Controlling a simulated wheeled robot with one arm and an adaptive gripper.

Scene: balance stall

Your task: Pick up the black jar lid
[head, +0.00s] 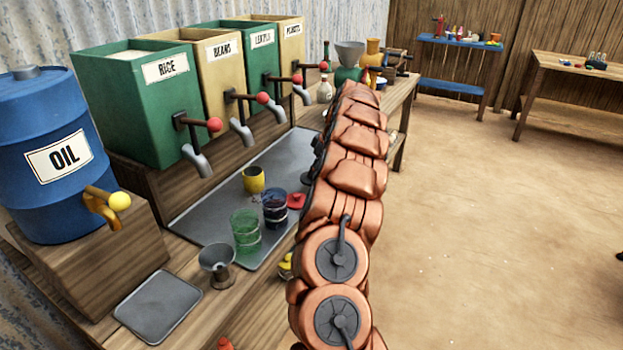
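A small dark shape (306,178) shows on the metal tray (214,214), just at the left edge of my arm. It may be the black jar lid, but it is partly covered and too small to be sure. A red lid (296,201) lies close to it on the tray's right side. My orange arm reaches away from the camera along the right side of the counter and hides part of it. My gripper cannot be made out; the arm's far end covers that area.
A green glass (245,232), a dark blue glass (275,210) and a yellow cup (254,179) stand on the tray. A metal funnel (217,264) stands nearer. Dispenser taps, including the rice tap (197,160), overhang the tray. Floor right of the counter is open.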

